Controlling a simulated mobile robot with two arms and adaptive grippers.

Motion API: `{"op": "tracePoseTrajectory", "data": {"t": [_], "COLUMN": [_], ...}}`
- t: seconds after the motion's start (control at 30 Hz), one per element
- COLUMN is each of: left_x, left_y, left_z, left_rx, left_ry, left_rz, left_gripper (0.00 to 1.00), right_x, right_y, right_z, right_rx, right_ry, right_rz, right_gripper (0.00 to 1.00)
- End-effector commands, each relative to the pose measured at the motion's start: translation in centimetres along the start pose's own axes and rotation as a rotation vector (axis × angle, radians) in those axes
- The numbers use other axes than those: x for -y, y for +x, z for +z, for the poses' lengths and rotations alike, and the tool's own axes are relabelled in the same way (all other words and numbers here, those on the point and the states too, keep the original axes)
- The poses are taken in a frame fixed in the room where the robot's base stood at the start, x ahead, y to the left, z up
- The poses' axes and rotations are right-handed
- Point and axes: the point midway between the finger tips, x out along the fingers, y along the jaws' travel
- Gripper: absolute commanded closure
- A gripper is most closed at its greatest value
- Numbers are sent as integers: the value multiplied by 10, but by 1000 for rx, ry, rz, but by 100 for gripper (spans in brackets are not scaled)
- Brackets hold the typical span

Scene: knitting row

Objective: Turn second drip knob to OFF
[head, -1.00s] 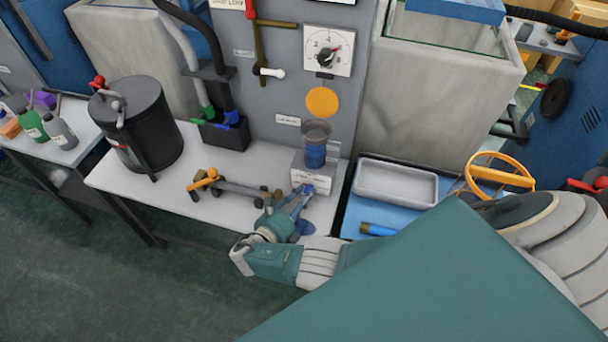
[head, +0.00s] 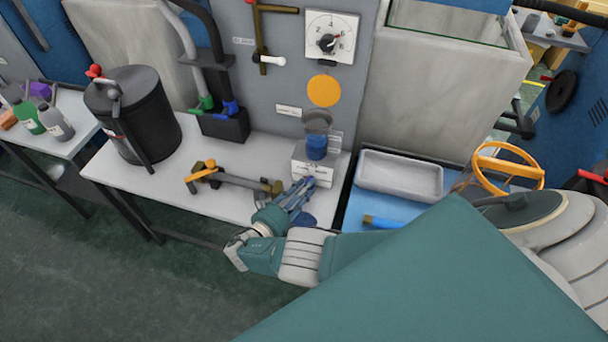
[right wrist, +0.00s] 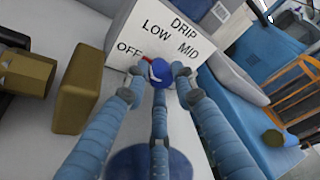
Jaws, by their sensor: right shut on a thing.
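One white drip box (head: 312,171) stands at the right end of the white table, under a blue-filled cup. In the right wrist view, the box (right wrist: 135,22) has the labels OFF, LOW, MID and DRIP on its face. A blue knob (right wrist: 161,71) with a red pointer sits low on that face. The pointer tilts up and left, toward the area between OFF and LOW. My right gripper (head: 306,185) is at the box front; in the wrist view its fingers (right wrist: 160,78) are shut around the knob. My left gripper is not in view.
A brass pipe fitting with an orange handle (head: 208,169) lies left of my right gripper. A black canister (head: 133,115) stands farther left. A grey tray (head: 400,175) and an orange wheel (head: 506,165) are to the right. A dial panel (head: 330,38) hangs above.

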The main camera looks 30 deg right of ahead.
Motion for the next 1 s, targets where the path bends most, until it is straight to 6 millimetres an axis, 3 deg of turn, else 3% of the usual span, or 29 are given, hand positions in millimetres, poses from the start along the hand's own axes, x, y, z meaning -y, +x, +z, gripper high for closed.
{"op": "tracePoseTrajectory", "data": {"t": [0.07,0.1,0.17,0.57,1.0], "left_x": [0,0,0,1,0], "left_y": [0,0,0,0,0], "left_z": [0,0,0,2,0], "left_rx": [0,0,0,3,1], "left_ry": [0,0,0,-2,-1], "left_rz": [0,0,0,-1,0], "left_gripper": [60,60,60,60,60], "right_x": [-1,-1,-1,-1,-2], "right_y": [0,0,0,-5,-69], "right_z": [-8,-8,-8,-3,-5], "right_rx": [-15,-15,-15,-6,-9], "right_ry": [-7,-7,-6,-1,-3], "right_rz": [0,0,0,1,6], "right_gripper": [100,70,58,57,57]}}
